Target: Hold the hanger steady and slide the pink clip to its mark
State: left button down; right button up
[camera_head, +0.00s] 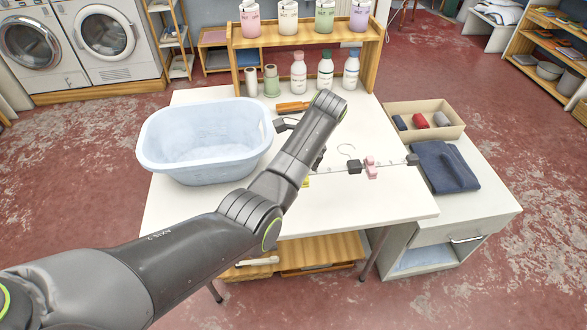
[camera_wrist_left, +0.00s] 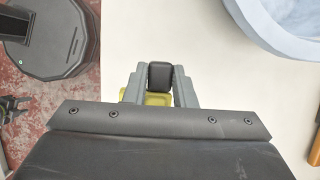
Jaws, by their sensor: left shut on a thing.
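The hanger (camera_head: 391,164) has a thin pale bar, a wire hook (camera_head: 347,149) and a black block (camera_head: 413,159) at its right end. The pink clip (camera_head: 371,168) sits on the bar, close to the right of a black clip (camera_head: 354,167). My left gripper (camera_wrist_left: 160,78) is shut on a black block that looks like the hanger's left end. In the head view my arm hides that end and most of the gripper. A yellow piece (camera_wrist_left: 157,99) shows under the fingers. A dark claw shape (camera_wrist_left: 12,108), probably my right gripper, is small and unclear. I cannot make out the mark.
A pale blue basin (camera_head: 205,140) stands left on the white table (camera_head: 200,220). An orange-handled tool (camera_head: 293,106) lies behind my arm. Bottles (camera_head: 325,72) line the wooden shelf. A box (camera_head: 424,105) and folded dark cloth (camera_head: 445,167) sit at right. The front of the table is clear.

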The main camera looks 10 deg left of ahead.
pick_arm(q)
notch_tip(320, 180, down, 7)
jog(key=shift+f, duration=0.15)
dwell(0.4)
jog(key=shift+f, duration=1.25)
jog(key=c, duration=1.4)
grip_release()
jog(key=shift+s, duration=0.1)
jog(key=shift+r+p, duration=0.3)
jog(key=shift+p, duration=0.2)
